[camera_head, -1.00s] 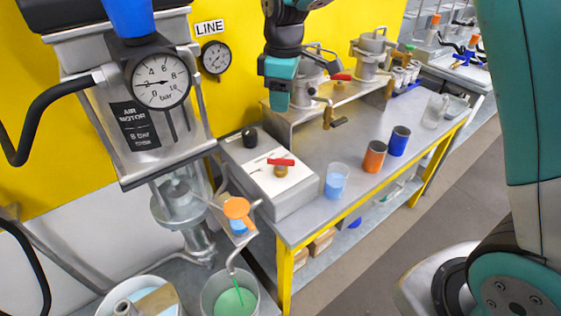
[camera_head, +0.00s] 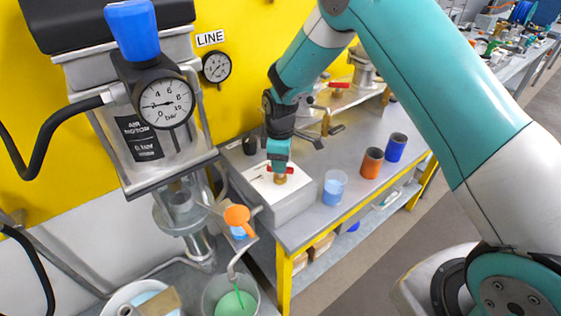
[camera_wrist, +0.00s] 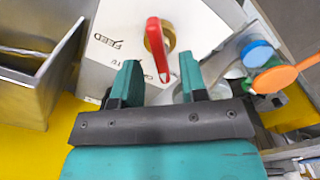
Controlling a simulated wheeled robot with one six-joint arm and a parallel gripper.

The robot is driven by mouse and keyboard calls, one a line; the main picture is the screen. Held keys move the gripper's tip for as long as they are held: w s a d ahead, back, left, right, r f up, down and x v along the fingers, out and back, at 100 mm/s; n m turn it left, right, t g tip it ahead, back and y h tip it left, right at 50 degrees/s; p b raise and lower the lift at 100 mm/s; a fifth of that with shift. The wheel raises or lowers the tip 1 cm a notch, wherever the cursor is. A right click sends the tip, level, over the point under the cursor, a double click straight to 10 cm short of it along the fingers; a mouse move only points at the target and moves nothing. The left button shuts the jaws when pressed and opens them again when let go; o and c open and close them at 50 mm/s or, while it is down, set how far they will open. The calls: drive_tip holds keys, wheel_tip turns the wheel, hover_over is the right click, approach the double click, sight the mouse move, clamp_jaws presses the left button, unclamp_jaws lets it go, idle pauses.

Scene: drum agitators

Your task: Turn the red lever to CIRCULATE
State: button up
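The red lever (camera_wrist: 155,48) sits on a brass hub (camera_wrist: 167,38) on the white top plate of a grey box. In the wrist view its narrow tip points down, into the gap between my fingertips. My gripper (camera_wrist: 160,78) is open, one teal finger on each side of that tip, not closed on it. The plate reads FEED at left; other lettering near the lever is partly hidden. In the head view, my gripper (camera_head: 278,160) is right over the lever (camera_head: 290,169) and hides its middle. I cannot tell the remaining height gap.

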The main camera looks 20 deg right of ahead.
drive_tip(key=shift+f, duration=0.95)
drive_tip(key=shift+c, duration=0.2)
clamp_jaws()
drive_tip(key=shift+m, duration=0.3)
drive_tip(key=m+b, duration=0.1)
drive_tip(key=m, duration=0.2)
drive_tip(key=shift+m, duration=0.3)
drive_tip(key=shift+m+b, duration=0.75)
drive_tip(key=shift+m, duration=1.45)
